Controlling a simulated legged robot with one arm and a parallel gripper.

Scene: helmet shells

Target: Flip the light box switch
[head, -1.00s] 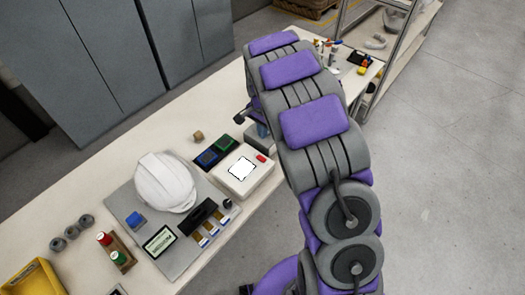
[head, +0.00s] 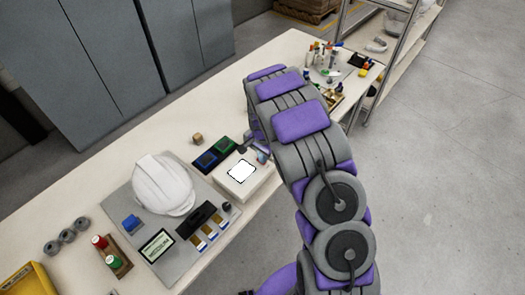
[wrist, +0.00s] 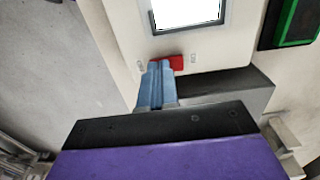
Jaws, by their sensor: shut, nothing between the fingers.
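The light box (head: 225,184) is a white case on the workbench with a bright white panel (head: 241,171) on top. It also fills the top of the wrist view (wrist: 230,45). Its red switch (wrist: 177,62) sits beside the panel, between two small printed marks. In the head view the switch is hidden behind my gripper (head: 262,154). My gripper is shut and empty, at the box's edge. In the wrist view its blue-grey fingertips (wrist: 159,66) overlap the left part of the switch; I cannot tell whether they press on it.
A blue tray and a green tray (head: 225,145) lie behind the box. A white helmet shell (head: 164,185) sits on a grey board to the left with a black case and small cards. A small wooden block (head: 197,139) stands behind. Open floor lies to the right.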

